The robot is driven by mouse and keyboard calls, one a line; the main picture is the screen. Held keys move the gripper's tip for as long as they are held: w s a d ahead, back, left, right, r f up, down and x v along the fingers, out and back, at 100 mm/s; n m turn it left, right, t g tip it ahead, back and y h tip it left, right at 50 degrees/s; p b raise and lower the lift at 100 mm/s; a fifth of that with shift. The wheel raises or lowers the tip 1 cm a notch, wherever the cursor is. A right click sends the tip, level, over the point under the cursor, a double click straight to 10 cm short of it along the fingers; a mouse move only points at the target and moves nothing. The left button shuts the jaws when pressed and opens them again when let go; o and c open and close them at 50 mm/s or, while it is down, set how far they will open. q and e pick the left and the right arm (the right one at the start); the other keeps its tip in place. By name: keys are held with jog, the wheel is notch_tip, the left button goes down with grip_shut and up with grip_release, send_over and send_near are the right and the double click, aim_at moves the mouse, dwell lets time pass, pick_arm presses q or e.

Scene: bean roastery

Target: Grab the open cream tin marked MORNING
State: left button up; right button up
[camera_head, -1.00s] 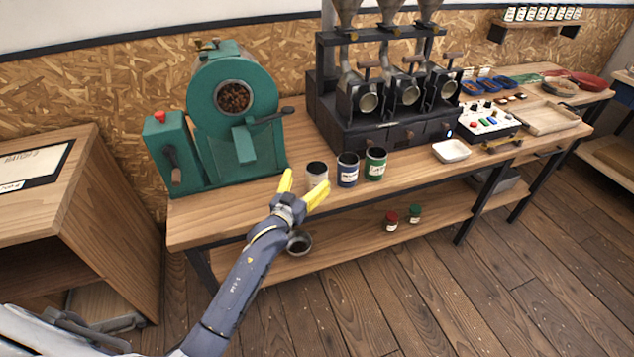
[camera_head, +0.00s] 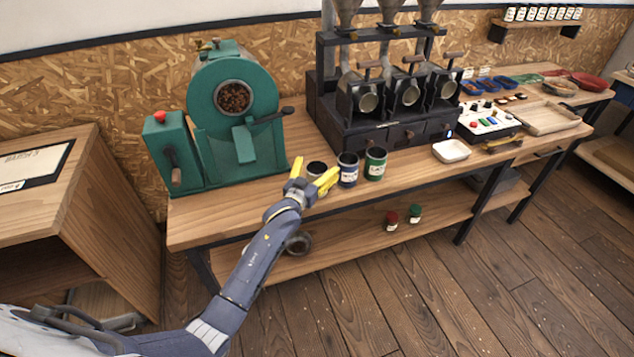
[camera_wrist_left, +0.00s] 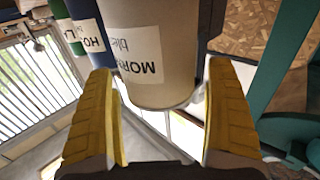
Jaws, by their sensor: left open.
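The cream tin (camera_head: 316,170) stands on the table at the left end of a row of tins. Its top is open and dark inside. In the left wrist view the cream tin (camera_wrist_left: 165,35) shows upside down, with a white label whose visible letters begin "MOR". My left gripper (camera_head: 313,174) is open, with its yellow fingers on either side of the tin; I cannot tell whether they touch it. The fingers hide part of the tin in the head view. My right gripper is not in view.
A blue tin (camera_head: 348,170) stands close to the right of the cream tin, then a green tin (camera_head: 376,164). A teal roaster (camera_head: 238,110) is at the left, and a dark grinder rack (camera_head: 385,135) is behind. A white dish (camera_head: 451,151) sits further right.

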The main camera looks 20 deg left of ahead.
pick_arm(q)
jog(key=shift+c, duration=0.6)
jog(key=c, duration=1.5)
jog(key=shift+c, duration=0.3)
jog(key=shift+r, duration=0.15)
